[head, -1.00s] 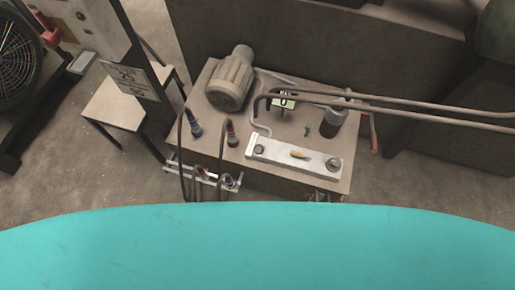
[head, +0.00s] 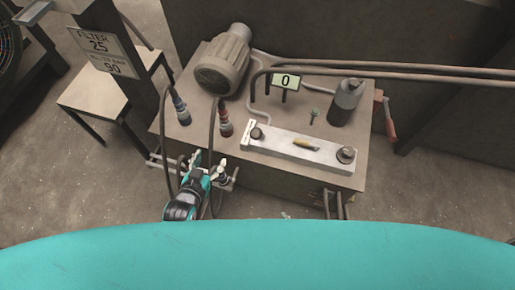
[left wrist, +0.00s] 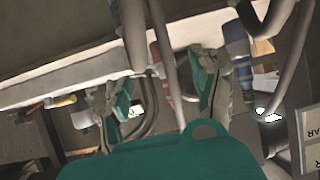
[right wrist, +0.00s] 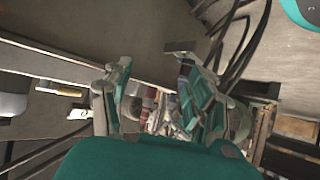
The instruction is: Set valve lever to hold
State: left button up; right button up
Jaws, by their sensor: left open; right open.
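A red-handled lever (head: 387,120) hangs at the right side of the bench-top unit. A small yellow piece (head: 306,145) lies on a pale metal bar (head: 285,149) between two dark knobs. I cannot tell for sure which is the valve lever, and no "hold" mark is readable. My left gripper (head: 207,166) is open, low at the unit's front-left edge, beside the hoses and far from the red lever. Its open fingers show in the left wrist view (left wrist: 165,88). My right gripper (right wrist: 160,95) is open and empty in the right wrist view; I cannot make it out clearly in the head view.
Long pipes cross right. A sign (head: 101,52) stands left. Floor shows right.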

jog(key=w+a+r+t+y+b, duration=0.1)
jog(key=w+a+r+t+b, duration=0.1)
jog(key=w+r+t+b, duration=0.25)
jog(key=t+b, duration=0.2)
jog(key=b, duration=0.3)
send_near(258, 139)
jog(key=b+x, duration=0.1)
jog(key=x, duration=1)
jog(key=shift+w+f, duration=0.15)
jog(key=shift+w, duration=0.1)
pick_arm(q)
notch_tip(258, 139, up, 29)
jog(key=s+d+t+h, duration=0.1)
jog(key=s+t+h, duration=0.1)
jog(key=t, duration=0.9)
jog(key=shift+s+d+h, duration=0.15)
jog(key=shift+d+h, duration=0.1)
jog(key=shift+h, duration=0.45)
pick_arm(e)
grip_shut()
